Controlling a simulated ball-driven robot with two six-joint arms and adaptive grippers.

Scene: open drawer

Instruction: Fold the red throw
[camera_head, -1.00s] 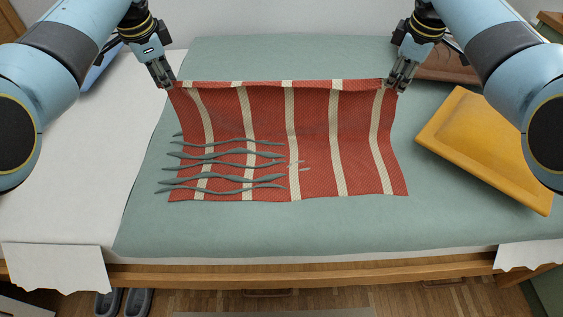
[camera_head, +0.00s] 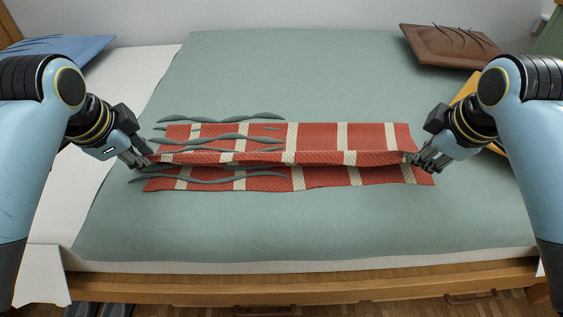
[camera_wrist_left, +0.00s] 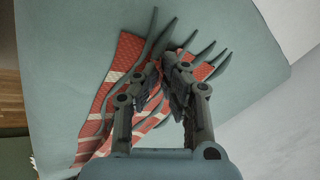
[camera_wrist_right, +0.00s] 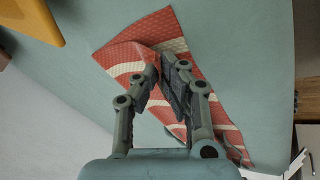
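The red throw (camera_head: 320,182) with cream stripes lies across the green bed. Its held edge runs as a raised ridge across the cloth's middle, with red cloth on the far and near sides. My left gripper (camera_head: 142,162) is shut on the ridge's left end, and my right gripper (camera_head: 414,161) is shut on its right end. The throw also shows beneath the fingers in the left wrist view (camera_wrist_left: 124,62) and the right wrist view (camera_wrist_right: 120,53). Grey-green wavy strips (camera_head: 222,139) lie over its left part. The cloth pinched between the fingertips is mostly hidden.
The green bed sheet (camera_head: 300,230) is clear in front of and behind the throw. A yellow cushion (camera_head: 467,88) is partly behind my right arm. A brown pillow (camera_head: 450,48) is at the back right, a blue one (camera_head: 65,50) at the back left. The wooden bed frame (camera_head: 300,285) edges the front.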

